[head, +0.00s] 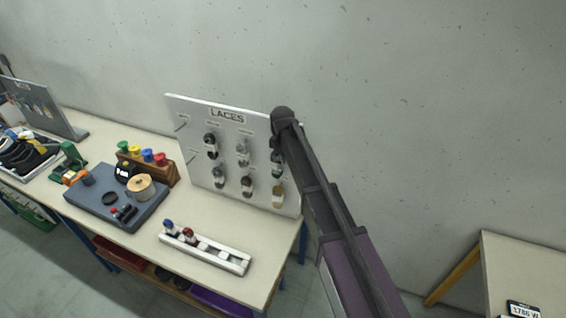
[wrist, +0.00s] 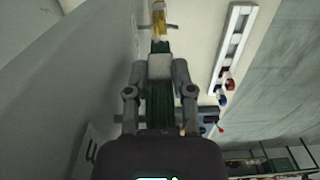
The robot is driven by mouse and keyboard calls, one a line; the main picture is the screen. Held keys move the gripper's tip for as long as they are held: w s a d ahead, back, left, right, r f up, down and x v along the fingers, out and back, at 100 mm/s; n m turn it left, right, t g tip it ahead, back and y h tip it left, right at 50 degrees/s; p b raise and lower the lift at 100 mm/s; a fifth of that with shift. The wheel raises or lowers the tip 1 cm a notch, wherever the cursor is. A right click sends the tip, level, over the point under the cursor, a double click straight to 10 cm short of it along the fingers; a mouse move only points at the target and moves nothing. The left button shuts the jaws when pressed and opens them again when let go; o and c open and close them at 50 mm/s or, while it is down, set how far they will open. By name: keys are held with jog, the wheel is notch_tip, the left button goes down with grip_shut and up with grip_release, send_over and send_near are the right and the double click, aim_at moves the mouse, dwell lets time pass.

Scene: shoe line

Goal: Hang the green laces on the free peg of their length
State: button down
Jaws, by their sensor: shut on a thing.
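My gripper (wrist: 160,75) is shut on the green laces (wrist: 158,104), a dark green hank with a white band, in the wrist view. In the head view the green laces (head: 276,161) are at the right side of the white LACES board (head: 228,117), partly hidden by my arm. A yellow hank (head: 278,194) hangs just below them; it also shows in the wrist view (wrist: 159,20). Black, grey and brown hanks hang on other pegs. The left column has bare pegs (head: 182,126). Whether the green laces are on a peg I cannot tell.
The board stands at the back of a bench (head: 130,228). A white rack (head: 207,252) with blue and red items lies in front of it. A dark tray (head: 115,207) and a wooden spool stand (head: 163,171) are to the left. Bare wall is behind.

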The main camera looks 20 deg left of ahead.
jog(key=shift+c, duration=2)
grip_release()
jog(key=s+d+f+m+b, duration=0.5)
jog(key=s+d+f+b, duration=0.1)
jog(key=d, duration=0.8)
jog(key=s+d+f+m+b, duration=0.6)
jog(key=d, duration=0.8)
jog(key=s+d+f+m+b, duration=0.6)
jog(key=d, duration=0.7)
jog(key=shift+s+d+f, duration=0.15)
jog(key=shift+d+f, duration=0.05)
jog(key=shift+d, duration=0.2)
